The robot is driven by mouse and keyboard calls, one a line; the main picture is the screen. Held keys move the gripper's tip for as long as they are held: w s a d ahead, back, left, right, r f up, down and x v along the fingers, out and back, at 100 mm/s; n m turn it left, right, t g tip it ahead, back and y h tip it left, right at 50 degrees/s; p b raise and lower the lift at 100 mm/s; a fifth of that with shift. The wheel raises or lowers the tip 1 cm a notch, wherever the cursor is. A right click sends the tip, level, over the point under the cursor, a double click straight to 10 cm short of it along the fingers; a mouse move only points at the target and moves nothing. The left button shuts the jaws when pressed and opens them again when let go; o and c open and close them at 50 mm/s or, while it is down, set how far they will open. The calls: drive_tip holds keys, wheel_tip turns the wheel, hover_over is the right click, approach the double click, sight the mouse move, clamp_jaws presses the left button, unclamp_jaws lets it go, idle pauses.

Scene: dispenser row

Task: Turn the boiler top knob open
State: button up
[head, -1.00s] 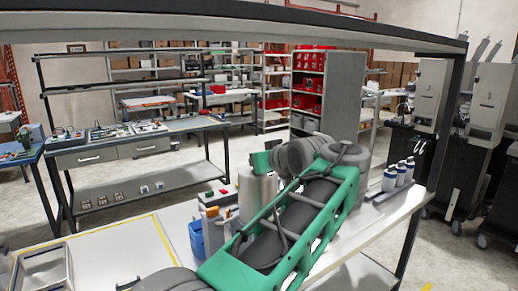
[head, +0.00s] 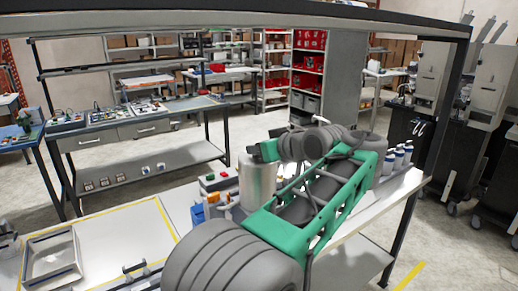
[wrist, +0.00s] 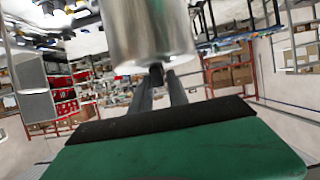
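The boiler is a silver metal cylinder (head: 257,184) standing on the white bench. My green gripper (head: 258,153) is at its top in the head view, and its fingers are hard to make out there. The wrist view is upside down. It shows the boiler (wrist: 150,30) with a small dark top knob (wrist: 156,73) at its upper end. The two dark fingers of my gripper (wrist: 161,78) reach toward the knob with a narrow gap between them. The knob shows in that gap, nearer the left finger. I cannot tell whether either finger touches it.
Left of the boiler are a box with red and green buttons (head: 214,182) and a blue container (head: 197,214). White bottles (head: 398,160) stand at the bench's right end. A metal tray (head: 52,256) lies at the left. The yellow-outlined area (head: 125,235) is mostly clear.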

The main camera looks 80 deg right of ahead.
drive_tip(key=shift+o, duration=1.3)
drive_tip(key=shift+s+a+r, duration=0.1)
drive_tip(key=shift+s+a, duration=0.15)
drive_tip(key=shift+s, duration=0.1)
drive_tip(key=p+v, duration=0.4)
drive_tip(key=v, duration=0.3)
drive_tip(key=shift+w, duration=0.1)
